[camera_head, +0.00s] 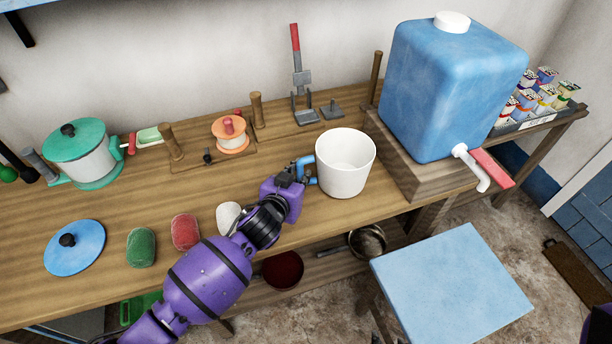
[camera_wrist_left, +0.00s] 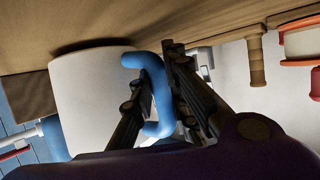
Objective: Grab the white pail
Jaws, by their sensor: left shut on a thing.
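The white pail (camera_head: 345,168) is upright and open-topped at the front part of the wooden counter, left of the blue water tank. A blue handle (camera_head: 304,170) is on its left side. My left gripper (camera_head: 301,172) comes in from the left and is shut on that handle. In the left wrist view, the white pail (camera_wrist_left: 90,100) fills the left part, and the blue handle (camera_wrist_left: 155,90) lies between the fingers of my left gripper (camera_wrist_left: 158,85). Whether the pail touches the counter is hard to tell. My right gripper is not in view.
A blue tank (camera_head: 450,95) with a red-handled tap stands on a wooden base right of the pail. An orange spool (camera_head: 230,135), a green-lidded pot (camera_head: 85,155) and coloured lumps lie to the left. A pale blue stool (camera_head: 452,285) stands in front.

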